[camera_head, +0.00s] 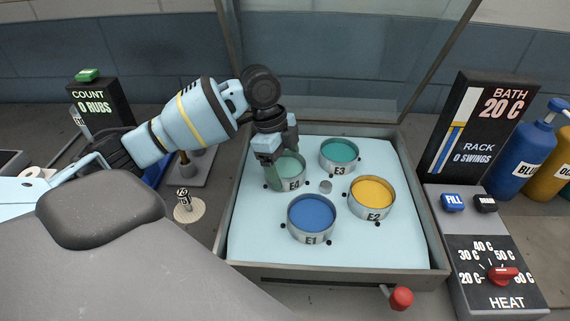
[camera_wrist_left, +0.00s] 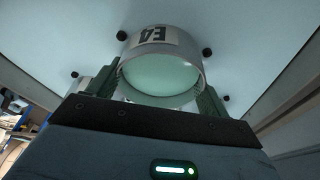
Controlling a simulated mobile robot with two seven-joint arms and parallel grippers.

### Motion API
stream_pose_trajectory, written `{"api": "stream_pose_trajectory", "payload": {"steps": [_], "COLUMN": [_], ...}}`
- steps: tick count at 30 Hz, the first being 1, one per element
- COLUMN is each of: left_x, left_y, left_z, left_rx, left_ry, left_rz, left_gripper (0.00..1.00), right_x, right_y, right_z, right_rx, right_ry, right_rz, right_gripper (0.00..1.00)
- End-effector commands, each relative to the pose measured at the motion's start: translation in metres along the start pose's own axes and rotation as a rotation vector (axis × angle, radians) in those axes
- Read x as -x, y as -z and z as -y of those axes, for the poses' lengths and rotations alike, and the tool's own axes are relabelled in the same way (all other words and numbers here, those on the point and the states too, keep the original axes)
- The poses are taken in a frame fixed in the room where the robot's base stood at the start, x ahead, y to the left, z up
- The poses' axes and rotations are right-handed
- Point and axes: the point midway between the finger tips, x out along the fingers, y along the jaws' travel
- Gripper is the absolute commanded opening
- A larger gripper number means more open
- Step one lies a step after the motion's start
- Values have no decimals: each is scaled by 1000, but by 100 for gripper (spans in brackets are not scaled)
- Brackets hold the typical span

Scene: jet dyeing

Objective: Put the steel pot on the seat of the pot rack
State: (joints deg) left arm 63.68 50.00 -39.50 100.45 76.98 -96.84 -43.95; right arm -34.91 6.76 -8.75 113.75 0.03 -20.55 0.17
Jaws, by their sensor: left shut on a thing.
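The steel pot marked E4 (camera_head: 291,181) holds pale green liquid and stands upright at the back-left place of the pot rack (camera_head: 400,228). My left gripper (camera_head: 283,168) reaches down over it, shut on its sides. In the left wrist view the pot (camera_wrist_left: 160,75) sits between the two green fingers (camera_wrist_left: 158,92). Small dark pegs (camera_wrist_left: 207,52) show around the pot, at the seat. I cannot tell whether its base touches the seat. The gripper hides part of the pot's rim and left side. My right gripper is not in view.
Pots E1 (camera_head: 311,215) with blue, E2 (camera_head: 371,197) with yellow and E3 (camera_head: 339,154) with teal liquid stand close by. A grey bath wall (camera_head: 418,180) surrounds them. A heat control box (camera_head: 496,270) is right; a stamp-like tool (camera_head: 184,201) stands left.

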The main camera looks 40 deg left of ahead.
Motion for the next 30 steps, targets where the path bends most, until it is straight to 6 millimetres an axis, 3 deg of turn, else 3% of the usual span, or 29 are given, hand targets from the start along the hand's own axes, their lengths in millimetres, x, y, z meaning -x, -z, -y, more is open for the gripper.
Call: {"api": "stream_pose_trajectory", "payload": {"steps": [2,3,8,17,30], "left_x": [0,-2,-2,2,64], "left_y": [0,0,0,0,0], "left_z": [0,0,0,0,1], "left_rx": [0,0,0,0,1], "left_ry": [2,0,0,0,1], "left_rz": [-2,0,0,0,0], "left_gripper": [35,80,100,100,100], "right_x": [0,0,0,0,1], "right_y": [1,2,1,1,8], "right_z": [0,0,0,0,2], "right_rx": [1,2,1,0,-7], "right_ry": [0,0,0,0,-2], "right_rz": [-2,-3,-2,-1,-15], "right_gripper": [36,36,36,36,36]}}
